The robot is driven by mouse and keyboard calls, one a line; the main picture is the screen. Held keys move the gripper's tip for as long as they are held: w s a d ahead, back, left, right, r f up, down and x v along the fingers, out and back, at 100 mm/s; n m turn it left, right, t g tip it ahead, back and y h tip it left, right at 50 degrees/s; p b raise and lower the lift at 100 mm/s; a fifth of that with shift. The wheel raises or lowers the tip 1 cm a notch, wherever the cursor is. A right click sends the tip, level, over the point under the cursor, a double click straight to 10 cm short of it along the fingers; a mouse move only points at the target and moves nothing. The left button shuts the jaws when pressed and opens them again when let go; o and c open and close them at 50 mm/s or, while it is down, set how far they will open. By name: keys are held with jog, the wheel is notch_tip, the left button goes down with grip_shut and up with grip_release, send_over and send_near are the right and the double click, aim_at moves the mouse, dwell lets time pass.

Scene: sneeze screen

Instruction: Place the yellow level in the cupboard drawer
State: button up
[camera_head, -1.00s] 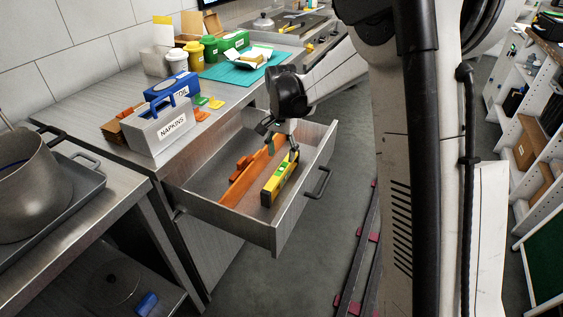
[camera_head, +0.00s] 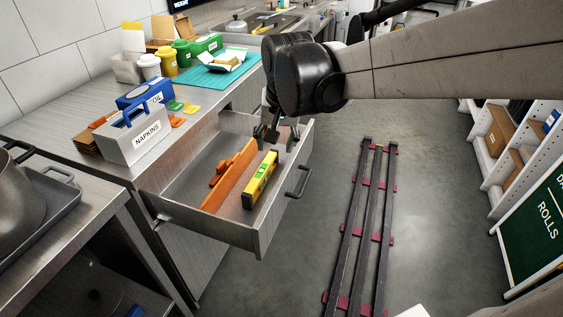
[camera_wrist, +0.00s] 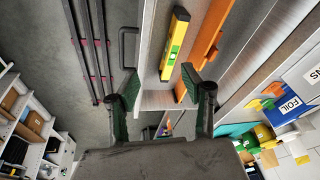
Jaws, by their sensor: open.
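The yellow level (camera_head: 261,180) lies inside the open cupboard drawer (camera_head: 236,230), near its right wall and beside an orange tool (camera_head: 229,178). The level also shows in the wrist view (camera_wrist: 174,46), with the orange tool (camera_wrist: 207,38) to its right. My gripper (camera_head: 279,138) is over the far end of the drawer. In the wrist view my gripper (camera_wrist: 158,88) has its fingers wide apart with nothing between them, and the level lies beyond the fingertips, apart from them.
A napkin box (camera_head: 137,137) and a blue foil box (camera_head: 150,93) stand on the counter left of the drawer. A large pot (camera_head: 18,203) stands at the far left. Floor rails (camera_head: 370,215) run along the right, with shelves (camera_head: 512,140) beyond. The floor between is clear.

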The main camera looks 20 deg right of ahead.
jog(key=s+n+t, duration=0.3)
jog(key=s+n, duration=0.1)
jog(key=s, duration=1.2)
jog(key=shift+s+f+t, duration=0.2)
jog(key=shift+s+t, duration=0.1)
jog(key=shift+t, duration=0.1)
jog(key=shift+r+p, duration=0.35)
